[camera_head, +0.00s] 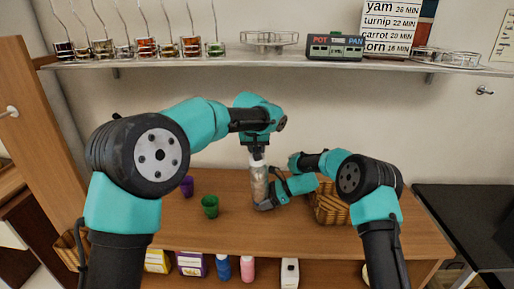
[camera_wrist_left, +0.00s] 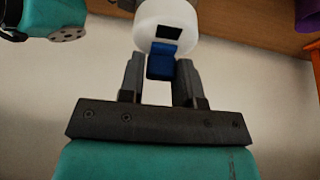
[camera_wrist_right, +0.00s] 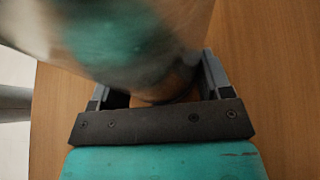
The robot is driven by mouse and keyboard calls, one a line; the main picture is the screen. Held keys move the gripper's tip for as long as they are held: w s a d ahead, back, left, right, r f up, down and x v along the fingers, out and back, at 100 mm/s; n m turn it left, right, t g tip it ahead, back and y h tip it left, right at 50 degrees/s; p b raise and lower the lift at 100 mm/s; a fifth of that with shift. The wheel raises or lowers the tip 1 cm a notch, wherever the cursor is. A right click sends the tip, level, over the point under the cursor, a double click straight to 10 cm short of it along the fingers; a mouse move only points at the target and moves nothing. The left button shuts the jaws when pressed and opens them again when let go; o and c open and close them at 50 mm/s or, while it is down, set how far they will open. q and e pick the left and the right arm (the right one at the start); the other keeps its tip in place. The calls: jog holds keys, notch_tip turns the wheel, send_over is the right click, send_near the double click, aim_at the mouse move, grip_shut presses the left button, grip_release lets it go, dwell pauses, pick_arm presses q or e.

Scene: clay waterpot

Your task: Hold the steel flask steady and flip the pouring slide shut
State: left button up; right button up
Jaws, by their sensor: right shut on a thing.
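The steel flask (camera_head: 258,182) stands upright on the wooden table, with a white lid (camera_wrist_left: 182,17) on top. The left wrist view shows a dark square opening (camera_wrist_left: 168,32) in the lid and the blue pouring slide (camera_wrist_left: 161,62) beside it, the opening uncovered. My left gripper (camera_wrist_left: 160,68) points down over the lid, its fingers apart on either side of the slide, with gaps showing. My right gripper (camera_head: 264,204) is shut around the flask's lower body from the right. In the right wrist view the shiny flask (camera_wrist_right: 130,35) fills the space between the fingers.
A green cup (camera_head: 210,206) and a purple cup (camera_head: 187,186) stand left of the flask. A wicker basket (camera_head: 330,207) is close behind my right forearm. A wall shelf (camera_head: 180,63) with jars runs above. The table front is clear.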

pick_arm(q)
grip_shut()
jog(key=shift+s, duration=0.15)
jog(key=shift+s+a, duration=0.15)
jog(key=shift+s, duration=1.25)
jog(key=o, duration=0.5)
grip_release()
jog(key=v, duration=1.2)
